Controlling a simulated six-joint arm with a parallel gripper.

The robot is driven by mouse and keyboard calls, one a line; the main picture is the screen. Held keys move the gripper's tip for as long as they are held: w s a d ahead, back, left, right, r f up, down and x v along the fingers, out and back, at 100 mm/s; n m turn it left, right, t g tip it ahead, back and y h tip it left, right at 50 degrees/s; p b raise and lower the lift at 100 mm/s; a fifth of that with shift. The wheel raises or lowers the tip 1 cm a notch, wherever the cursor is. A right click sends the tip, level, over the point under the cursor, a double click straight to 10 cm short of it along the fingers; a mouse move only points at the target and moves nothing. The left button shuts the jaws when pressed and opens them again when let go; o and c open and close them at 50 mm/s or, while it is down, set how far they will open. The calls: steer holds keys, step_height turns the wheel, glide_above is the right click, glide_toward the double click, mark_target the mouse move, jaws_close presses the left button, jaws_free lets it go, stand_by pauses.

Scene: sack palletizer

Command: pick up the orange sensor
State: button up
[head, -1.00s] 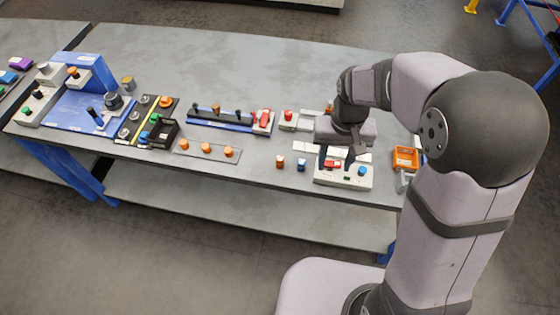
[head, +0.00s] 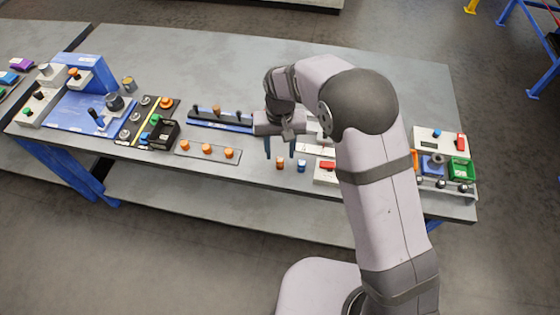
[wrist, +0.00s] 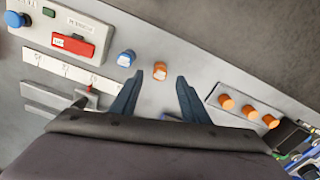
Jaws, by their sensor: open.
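The orange sensor appears to be the small orange cylinder with a pale label (head: 280,164), standing on the bench beside a similar blue cylinder (head: 301,166). In the wrist view the orange cylinder (wrist: 160,71) shows between and just past my fingertips, with the blue cylinder (wrist: 126,58) to its left. My gripper (head: 280,154) is open and empty, with its fingers pointing down over the orange cylinder. In the wrist view, my gripper (wrist: 160,78) has one finger on each side of it. I cannot tell the exact height left.
A plate with several orange knobs (head: 207,149) lies left of the cylinders. A pale box with a red switch (wrist: 75,40) and a labelled strip (wrist: 55,66) lie on the other side. A blue rail (head: 220,124) is behind. The bench front edge is near.

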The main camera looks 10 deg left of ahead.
mark_target(280, 159)
steer(key=shift+f+p, duration=1.2)
steer(key=shift+f, duration=1.4)
jaws_close()
